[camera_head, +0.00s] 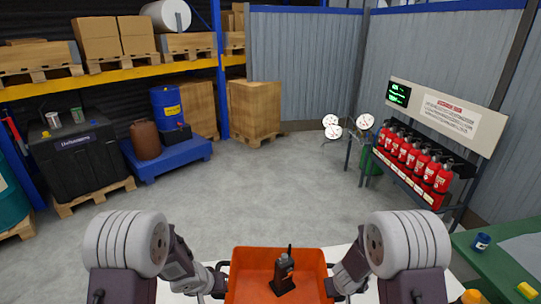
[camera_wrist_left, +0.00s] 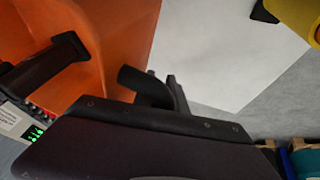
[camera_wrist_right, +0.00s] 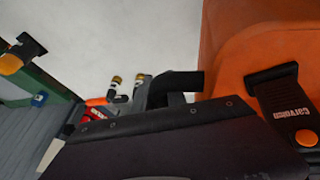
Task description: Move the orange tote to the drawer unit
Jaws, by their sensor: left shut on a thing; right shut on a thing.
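The orange tote (camera_head: 240,288) is at the bottom centre of the head view, open side up, its near part cut off by the frame. A black handheld radio (camera_head: 284,272) stands inside it. My left gripper (camera_head: 219,280) is shut on the tote's left side, at its black handle. My right gripper (camera_head: 334,284) is shut on the right side in the same way. Orange tote wall fills part of the left wrist view (camera_wrist_left: 120,45) and the right wrist view (camera_wrist_right: 240,45). I cannot tell whether the tote touches the white surface below it.
A white surface (camera_head: 345,252) lies around the tote. A green bench (camera_head: 480,262) with small items is at the right. Red extinguishers (camera_head: 415,160) stand on a rack at back right. A black bin (camera_head: 75,155) and blue platform (camera_head: 172,158) are at left. The middle floor is clear.

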